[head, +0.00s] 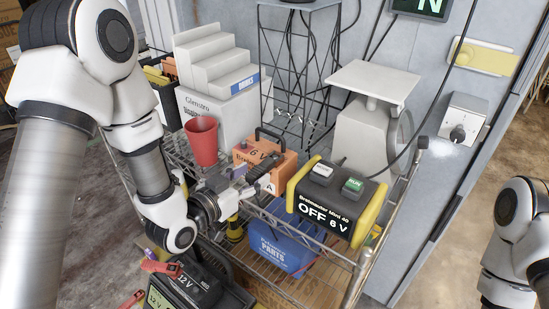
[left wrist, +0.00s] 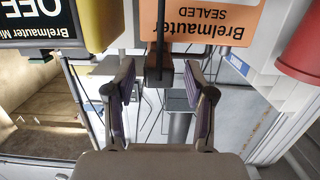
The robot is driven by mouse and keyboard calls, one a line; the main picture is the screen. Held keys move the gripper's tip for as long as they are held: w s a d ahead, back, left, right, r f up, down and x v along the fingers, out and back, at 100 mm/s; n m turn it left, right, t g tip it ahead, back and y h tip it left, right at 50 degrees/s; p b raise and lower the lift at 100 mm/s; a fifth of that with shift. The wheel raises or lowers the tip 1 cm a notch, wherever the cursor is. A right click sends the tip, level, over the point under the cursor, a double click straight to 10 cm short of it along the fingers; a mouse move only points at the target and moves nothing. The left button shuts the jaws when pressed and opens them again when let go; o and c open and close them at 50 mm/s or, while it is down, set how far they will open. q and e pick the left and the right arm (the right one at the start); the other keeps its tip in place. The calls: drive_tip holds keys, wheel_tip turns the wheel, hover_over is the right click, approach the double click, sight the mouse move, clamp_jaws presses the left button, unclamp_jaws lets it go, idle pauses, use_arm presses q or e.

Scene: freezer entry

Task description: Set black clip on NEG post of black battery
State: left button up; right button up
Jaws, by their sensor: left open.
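A black unit marked 12 V (head: 198,286), apparently the black battery, sits at the lower left of the head view, partly behind my left arm. Its NEG post cannot be made out. A red clip (head: 160,266) lies at its left edge. My left gripper (head: 268,166) is open in front of the orange 6 V battery (head: 243,158), left of the black-and-yellow charger (head: 323,225). In the left wrist view its fingers (left wrist: 161,100) stand apart on either side of a dark upright piece (left wrist: 160,60); I cannot tell whether this is the black clip. My right gripper is out of view.
A red cup (head: 201,140) stands on the wire rack behind my left wrist. A blue parts bin (head: 282,246) sits below the charger. A grey scale (head: 372,82) and white stepped boxes (head: 215,60) stand at the back. Bare floor lies right of the rack.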

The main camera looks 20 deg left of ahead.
sight(266, 162)
use_arm(q)
drive_tip(key=shift+w+d+r+p, duration=0.3)
drive_tip(key=shift+w+r+p, duration=0.4)
drive_tip(key=shift+p, duration=0.1)
drive_tip(key=p+x, duration=0.1)
drive_tip(key=x, duration=0.2)
drive_tip(key=shift+w+d+f, duration=0.2)
drive_tip(key=shift+w, duration=0.05)
drive_tip(key=shift+w+f, duration=0.1)
drive_tip(key=shift+w, duration=0.05)
drive_tip(key=shift+s+a, duration=0.1)
drive_tip(key=shift+s, duration=0.15)
clamp_jaws()
